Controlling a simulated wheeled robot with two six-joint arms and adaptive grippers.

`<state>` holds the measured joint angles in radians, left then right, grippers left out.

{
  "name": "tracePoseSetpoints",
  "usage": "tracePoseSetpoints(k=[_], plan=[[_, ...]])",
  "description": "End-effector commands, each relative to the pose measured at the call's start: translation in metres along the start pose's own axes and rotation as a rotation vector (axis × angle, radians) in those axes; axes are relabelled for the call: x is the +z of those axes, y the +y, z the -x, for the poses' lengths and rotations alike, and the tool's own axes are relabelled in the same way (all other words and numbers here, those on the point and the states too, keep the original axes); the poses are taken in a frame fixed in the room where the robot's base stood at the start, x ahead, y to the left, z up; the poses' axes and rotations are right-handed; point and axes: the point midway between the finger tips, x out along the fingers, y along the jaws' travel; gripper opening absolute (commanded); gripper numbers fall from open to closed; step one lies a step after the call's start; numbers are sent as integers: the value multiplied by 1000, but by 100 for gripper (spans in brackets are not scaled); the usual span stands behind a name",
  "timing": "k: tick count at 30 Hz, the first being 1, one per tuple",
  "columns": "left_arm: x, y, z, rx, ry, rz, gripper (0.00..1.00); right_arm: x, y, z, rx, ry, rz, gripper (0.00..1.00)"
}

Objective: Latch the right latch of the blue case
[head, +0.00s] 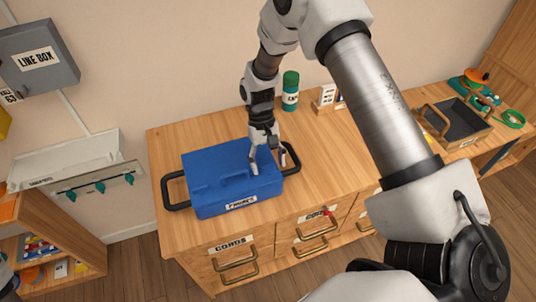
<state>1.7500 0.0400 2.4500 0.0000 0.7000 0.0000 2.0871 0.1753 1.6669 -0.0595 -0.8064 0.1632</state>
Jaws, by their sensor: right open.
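The blue case (225,183) stands on the wooden cabinet top, its lid looking closed. It has a black handle at each side and a white label on its front. My right gripper (268,168) is open, fingers pointing down, at the right end of the case beside the right handle (292,163). The right latch is not clearly visible; the gripper covers part of that end. I cannot tell whether the fingers touch the case. My left gripper does not show.
Drawers with brass handles are below. An open wooden tray (455,123) is at the right. A grey line box (40,58) hangs on the wall at left.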

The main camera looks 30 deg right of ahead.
Motion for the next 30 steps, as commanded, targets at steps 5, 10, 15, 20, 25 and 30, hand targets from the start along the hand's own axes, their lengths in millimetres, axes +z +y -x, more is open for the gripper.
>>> tracePoseSetpoints(k=[5,10,15,20,25,30], plan=[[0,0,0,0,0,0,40,-1,0,18,-1,4,1,69],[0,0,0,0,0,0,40,-2,0,60,-2,6,0,69],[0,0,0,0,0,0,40,-2,0,99,-1,3,0,69],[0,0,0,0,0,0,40,-1,0,118,0,0,0,69],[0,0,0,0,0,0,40,-1,0,120,0,-1,0,69],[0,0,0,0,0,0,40,-1,0,120,0,-1,0,69]])
